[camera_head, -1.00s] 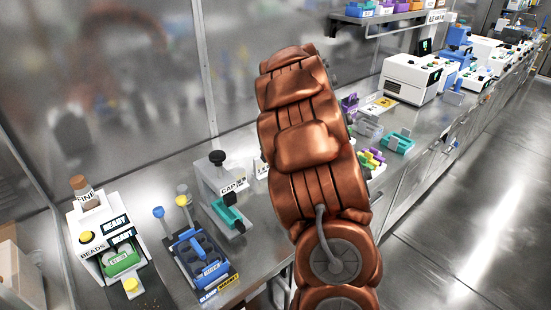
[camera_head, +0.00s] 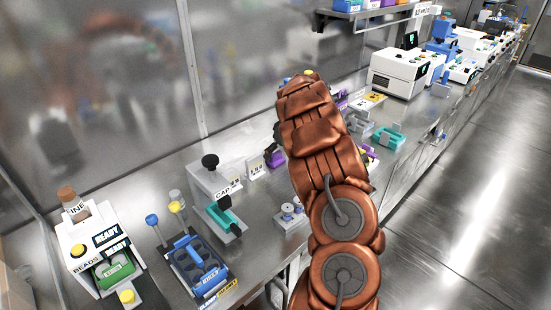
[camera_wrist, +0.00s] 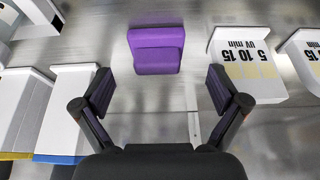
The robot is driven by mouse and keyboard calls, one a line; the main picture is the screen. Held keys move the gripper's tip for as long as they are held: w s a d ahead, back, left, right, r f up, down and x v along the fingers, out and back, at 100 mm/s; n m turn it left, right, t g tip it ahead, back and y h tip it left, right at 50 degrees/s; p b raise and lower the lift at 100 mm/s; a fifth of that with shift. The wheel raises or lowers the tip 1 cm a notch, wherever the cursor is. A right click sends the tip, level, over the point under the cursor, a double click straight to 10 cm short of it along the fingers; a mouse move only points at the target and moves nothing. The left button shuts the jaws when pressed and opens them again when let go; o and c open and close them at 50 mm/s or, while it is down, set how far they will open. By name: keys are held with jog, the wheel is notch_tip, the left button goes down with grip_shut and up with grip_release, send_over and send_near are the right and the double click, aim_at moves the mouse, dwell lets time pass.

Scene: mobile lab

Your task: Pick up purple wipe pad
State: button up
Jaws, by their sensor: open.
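The purple wipe pad (camera_wrist: 156,50) shows in the wrist view as a purple block with a raised back part, at the upper middle on the metal bench. My gripper (camera_wrist: 164,90) is open and empty, with its two dark fingers spread wide. The pad lies beyond the fingertips, roughly centred between them, and nothing touches it. In the head view my arm hides the gripper, and I cannot tell which of the purple items there is the pad.
In the wrist view, a white block marked "5 10 15 UV min" (camera_wrist: 245,65) stands right of the pad. White blocks (camera_wrist: 65,110) stand at the left. The head view shows a blue rack (camera_head: 196,265), a teal-topped holder (camera_head: 222,213) and a white machine (camera_head: 398,73) along the bench.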

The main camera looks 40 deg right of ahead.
aim_at(276, 154)
jog(key=shift+w+d+f, duration=0.1)
jog(key=shift+w+f, duration=0.15)
jog(key=shift+f, duration=0.05)
jog(key=shift+p+x, duration=0.65)
jog(key=shift+x, duration=0.85)
jog(key=shift+c, duration=0.4)
jog(key=c, duration=1.1)
jog(key=shift+o, duration=0.2)
jog(key=shift+r+b, duration=0.9)
jog(key=shift+r, duration=0.85)
jog(key=shift+s+a+b, duration=0.2)
jog(key=shift+s+a, duration=0.05)
jog(key=shift+s, duration=0.2)
jog(key=shift+s+a+b, duration=0.15)
jog(key=shift+s+a, duration=0.05)
jog(key=shift+s, duration=0.25)
jog(key=s+a+b, duration=0.1)
jog(key=s+a, duration=0.1)
jog(key=s, duration=0.2)
jog(key=s+a+r+b, duration=0.1)
jog(key=s+a, duration=0.1)
jog(key=s, duration=0.2)
jog(key=s+a+b, duration=0.2)
jog(key=s+a, duration=0.1)
jog(key=s, duration=0.1)
jog(key=shift+r, duration=0.25)
